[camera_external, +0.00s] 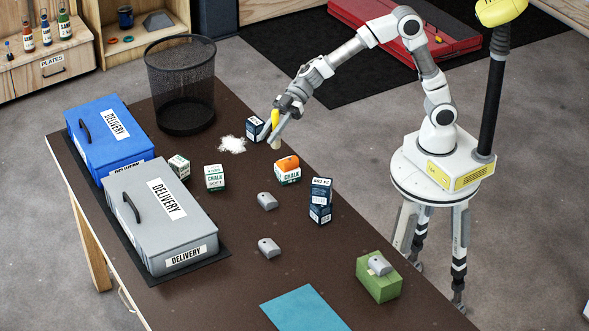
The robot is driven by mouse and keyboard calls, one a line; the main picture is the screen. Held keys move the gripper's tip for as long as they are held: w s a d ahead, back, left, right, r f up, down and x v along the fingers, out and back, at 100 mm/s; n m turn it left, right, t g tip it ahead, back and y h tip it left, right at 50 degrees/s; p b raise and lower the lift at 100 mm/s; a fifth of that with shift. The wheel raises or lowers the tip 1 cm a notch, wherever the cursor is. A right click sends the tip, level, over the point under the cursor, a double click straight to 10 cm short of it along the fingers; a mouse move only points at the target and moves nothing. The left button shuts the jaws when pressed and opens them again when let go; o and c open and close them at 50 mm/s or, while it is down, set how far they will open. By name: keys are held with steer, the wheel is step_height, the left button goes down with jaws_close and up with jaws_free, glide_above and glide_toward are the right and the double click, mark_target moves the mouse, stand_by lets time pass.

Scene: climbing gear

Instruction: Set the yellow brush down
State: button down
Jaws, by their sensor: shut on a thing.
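The yellow brush (275,119) is held upright in my gripper (276,135), its pale end pointing down. My gripper is shut on it above the far right part of the dark table (215,284). The brush's lower end is close to the tabletop; I cannot tell whether it touches. A dark blue box (254,128) stands just left of the brush. A pile of white powder (232,144) lies on the table further left.
A black mesh bin (182,90), a blue delivery box (95,132) and a grey delivery box (148,223) stand at left. The middle-front table has bare room.

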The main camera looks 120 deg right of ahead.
steer(key=s+d+f+m+h+p, duration=0.1)
steer(key=s+d+m+h, duration=0.15)
steer(key=d, duration=1.15)
steer(key=s+d+f+m+t+h+p, duration=0.1)
steer(key=s+d, duration=0.2)
steer(key=d, duration=1)
steer(key=s+d+f+m+h+p, duration=0.1)
steer(key=s+d+f+h, duration=0.15)
steer(key=d, duration=1.15)
steer(key=shift+y, duration=0.3)
steer(key=w+a+f+b, duration=0.1)
steer(key=w+f, duration=0.2)
steer(key=f, duration=0.2)
steer(key=w+a+f+b, duration=0.2)
steer(key=w+f, duration=0.1)
steer(key=f, duration=0.2)
steer(key=w+a+f+b, duration=0.1)
steer(key=w+f, duration=0.3)
steer(key=f, duration=0.1)
steer(key=shift+a+f+b, duration=0.1)
steer(key=shift+a+b, duration=0.2)
steer(key=shift+a, duration=0.05)
steer(key=c, duration=0.7)
jaws_free()
steer(key=shift+f, duration=0.1)
